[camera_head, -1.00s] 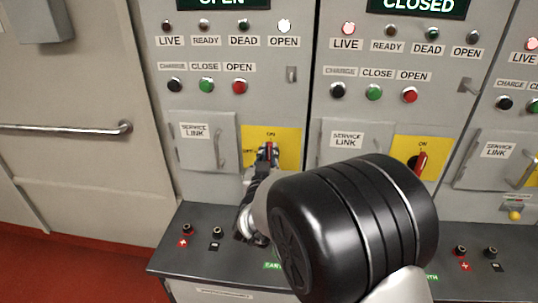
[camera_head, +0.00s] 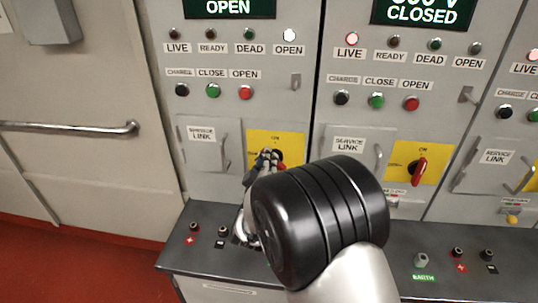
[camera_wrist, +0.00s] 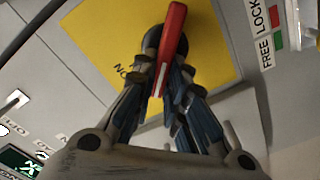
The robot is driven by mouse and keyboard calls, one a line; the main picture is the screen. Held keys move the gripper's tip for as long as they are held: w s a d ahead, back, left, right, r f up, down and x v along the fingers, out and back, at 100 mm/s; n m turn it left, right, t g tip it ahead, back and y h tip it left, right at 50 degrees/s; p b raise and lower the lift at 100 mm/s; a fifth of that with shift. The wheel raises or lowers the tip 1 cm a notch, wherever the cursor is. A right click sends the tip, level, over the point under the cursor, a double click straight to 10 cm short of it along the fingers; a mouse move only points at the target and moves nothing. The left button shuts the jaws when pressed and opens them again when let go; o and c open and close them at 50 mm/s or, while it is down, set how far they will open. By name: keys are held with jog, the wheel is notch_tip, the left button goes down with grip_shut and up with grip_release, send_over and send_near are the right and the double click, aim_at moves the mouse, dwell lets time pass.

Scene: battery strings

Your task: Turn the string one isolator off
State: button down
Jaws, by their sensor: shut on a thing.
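The left panel, with OPEN on its display, carries the isolator on a yellow plate (camera_head: 290,140). Its red handle (camera_wrist: 172,42) stands out from a dark round hub in the wrist view. My gripper (camera_head: 270,158) is at this handle, and in the wrist view its fingers (camera_wrist: 168,85) are closed around the handle's lower part. The ON mark (camera_wrist: 130,72) lies beside the handle there, not in line with it. In the head view my fingers cover most of the handle, so its exact angle is hard to read.
A service link door (camera_head: 208,143) with a bar handle is left of my gripper. A dark ledge (camera_head: 200,255) with terminals runs below.

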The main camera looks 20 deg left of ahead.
jog(key=shift+a+f+n+p, duration=0.1)
jog(key=shift+f+n+p, duration=0.3)
jog(key=shift+n, duration=1.05)
jog(key=shift+a+f+n+p, duration=0.15)
jog(key=shift+n+p, duration=0.6)
jog(key=shift+n, duration=0.65)
jog(key=shift+a+f+n+p, duration=0.15)
jog(key=shift+n+p, duration=0.4)
jog(key=shift+n, duration=0.9)
jog(key=shift+d+f, duration=0.1)
jog(key=shift+f, duration=0.05)
jog(key=c, duration=1.6)
grip_release()
jog(key=shift+s, duration=0.15)
jog(key=v, duration=1.1)
jog(key=shift+s+d, duration=0.2)
jog(key=shift+s, duration=0.2)
